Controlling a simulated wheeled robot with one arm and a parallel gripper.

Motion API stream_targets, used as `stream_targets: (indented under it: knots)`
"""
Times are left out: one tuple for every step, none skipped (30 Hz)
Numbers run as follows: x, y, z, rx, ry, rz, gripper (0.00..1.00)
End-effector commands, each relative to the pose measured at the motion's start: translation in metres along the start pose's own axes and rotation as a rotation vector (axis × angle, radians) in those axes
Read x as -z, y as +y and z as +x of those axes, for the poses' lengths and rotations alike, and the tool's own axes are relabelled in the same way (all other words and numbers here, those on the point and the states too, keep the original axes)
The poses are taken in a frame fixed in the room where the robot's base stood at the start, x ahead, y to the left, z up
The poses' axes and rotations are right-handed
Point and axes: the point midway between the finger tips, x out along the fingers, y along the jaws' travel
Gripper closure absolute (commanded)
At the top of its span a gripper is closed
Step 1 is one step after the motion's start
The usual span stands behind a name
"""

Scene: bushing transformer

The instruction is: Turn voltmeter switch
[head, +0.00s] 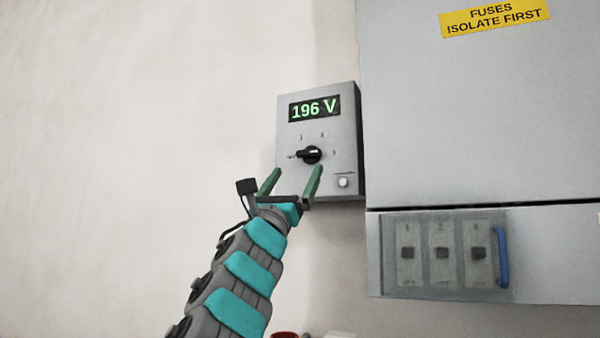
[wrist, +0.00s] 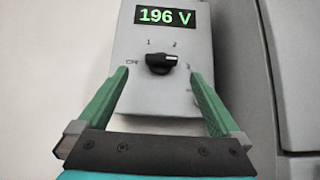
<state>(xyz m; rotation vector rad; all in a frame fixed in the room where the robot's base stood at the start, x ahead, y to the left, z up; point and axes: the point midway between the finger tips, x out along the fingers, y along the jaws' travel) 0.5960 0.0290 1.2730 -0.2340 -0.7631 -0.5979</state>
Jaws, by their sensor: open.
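The voltmeter box (head: 290,185) is grey and fixed to the wall, with a green display (head: 315,108) reading 196 V. Its black rotary switch (head: 311,155) sits below the display among small position marks. In the head view the white line on the knob points left. The wrist view also shows the switch (wrist: 159,63), but which end is its pointer is hard to tell there. My gripper (head: 297,173) is open and empty, its two green fingers pointing up towards the box. In the wrist view the knob lies between and beyond the fingertips (wrist: 159,72), apart from both.
A small white button (head: 343,182) is at the box's lower right. A large grey cabinet (head: 470,120) with a yellow fuse warning label (head: 494,17) stands close on the right. Below it is a panel of fuses (head: 442,253) with a blue handle (head: 502,257). Bare wall lies left.

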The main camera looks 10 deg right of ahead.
Motion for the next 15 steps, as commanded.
stream_targets:
  knots:
    - [-0.0013,-0.0001,-0.0056,0.0,-0.003,-0.001,0.0]
    - [-0.0014,-0.0003,-0.0076,0.0,-0.003,-0.001,0.0]
    - [-0.0012,-0.0006,-0.0099,0.001,-0.002,-0.001,0.0]
    - [-0.0008,-0.0009,-0.0112,0.001,-0.001,-0.001,0.0]
    - [-0.0005,-0.0012,-0.0124,0.002,-0.001,-0.001,0.0]
    - [-0.0002,-0.0014,-0.0135,0.002,0.0,0.0,0.0]
    - [0.0001,-0.0014,-0.0141,0.002,0.0,0.0,0.0]
    - [0.0002,-0.0015,-0.0146,0.002,0.001,0.0,0.0]
    - [0.0003,-0.0014,-0.0149,0.002,0.001,0.0,0.0]
    - [0.0003,-0.0015,-0.0151,0.002,0.001,0.001,0.0]
    - [0.0003,-0.0015,-0.0151,0.002,0.001,0.001,0.0]
    - [0.0003,-0.0014,-0.015,0.002,0.001,0.001,0.0]
    - [0.0003,-0.0014,-0.015,0.002,0.001,0.001,0.0]
    - [0.0003,-0.0013,-0.015,0.002,0.001,0.001,0.0]
    - [0.0001,-0.0013,-0.0149,0.002,0.001,0.001,0.0]
